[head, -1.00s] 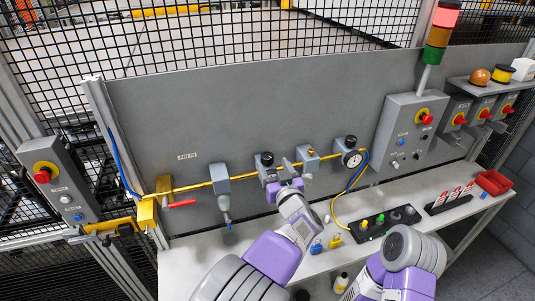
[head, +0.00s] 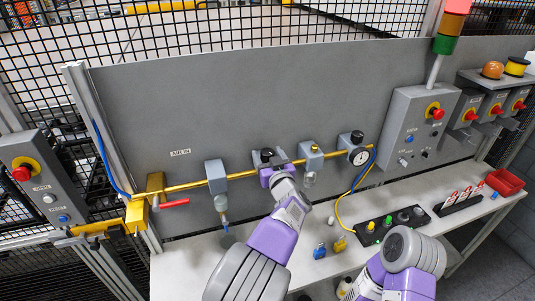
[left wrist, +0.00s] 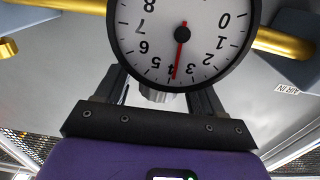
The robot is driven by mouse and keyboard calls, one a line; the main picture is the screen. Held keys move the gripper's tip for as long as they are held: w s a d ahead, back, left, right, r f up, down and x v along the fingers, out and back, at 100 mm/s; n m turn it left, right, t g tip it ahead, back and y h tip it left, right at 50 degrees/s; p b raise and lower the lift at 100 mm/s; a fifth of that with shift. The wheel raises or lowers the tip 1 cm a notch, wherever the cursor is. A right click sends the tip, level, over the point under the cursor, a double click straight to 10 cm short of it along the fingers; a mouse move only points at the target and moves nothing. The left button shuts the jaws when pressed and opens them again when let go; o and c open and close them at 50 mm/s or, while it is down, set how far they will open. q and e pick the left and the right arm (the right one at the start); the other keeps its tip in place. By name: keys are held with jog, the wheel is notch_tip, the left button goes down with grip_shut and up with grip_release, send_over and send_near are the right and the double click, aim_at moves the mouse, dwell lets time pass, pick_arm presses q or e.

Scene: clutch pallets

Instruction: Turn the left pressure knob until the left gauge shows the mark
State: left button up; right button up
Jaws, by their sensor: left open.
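The left gauge fills the top of the left wrist view (left wrist: 205,45), a white dial with a black rim, seen upside down. In the head view the left regulator's black knob (head: 267,154) is partly hidden by my left gripper (head: 275,166), which is at the front of that regulator. In the left wrist view the gripper (left wrist: 155,97) is open, its fingers reaching up behind the gauge's lower rim, with a silver part between them. Whether they touch the knob is hidden. My right gripper is out of view.
A second gauge with a black knob (head: 358,155) is farther right on the yellow pipe (head: 240,174). A grey-blue valve body (head: 216,176) and a red lever (head: 175,203) are to the left. A grey control box (head: 415,125) stands right. The bench (head: 185,270) lies below.

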pick_arm(q)
jog(key=shift+w+a+r, duration=0.1)
jog(key=shift+w+a, duration=0.05)
jog(key=shift+w, duration=0.1)
jog(key=c, duration=0.9)
jog(key=shift+f+h+b, duration=0.2)
jog(key=shift+h+b, duration=0.1)
jog(key=shift+b, duration=0.3)
jog(key=m+h+b, duration=0.2)
jog(key=h+b, duration=0.1)
jog(key=b, duration=0.3)
jog(key=m+h+b, duration=0.3)
jog(key=h+b, duration=0.1)
jog(key=b, duration=0.3)
jog(key=m+h+b, duration=0.2)
jog(key=h+b, duration=0.2)
jog(key=b, duration=0.2)
jog(key=shift+w+a+f+m+g, duration=0.1)
jog(key=shift+a+f+m+g, duration=0.05)
jog(key=shift+m+g, duration=0.2)
jog(key=shift+c, duration=0.2)
jog(key=shift+m+g+h+b, duration=0.25)
jog(key=shift+m+h+b, duration=0.3)
jog(key=shift+h+b, duration=0.5)
jog(key=shift+r+m+h+b, duration=0.2)
jog(key=shift+m+h+b, duration=0.1)
jog(key=shift+b, duration=0.55)
jog(key=shift+g, duration=0.3)
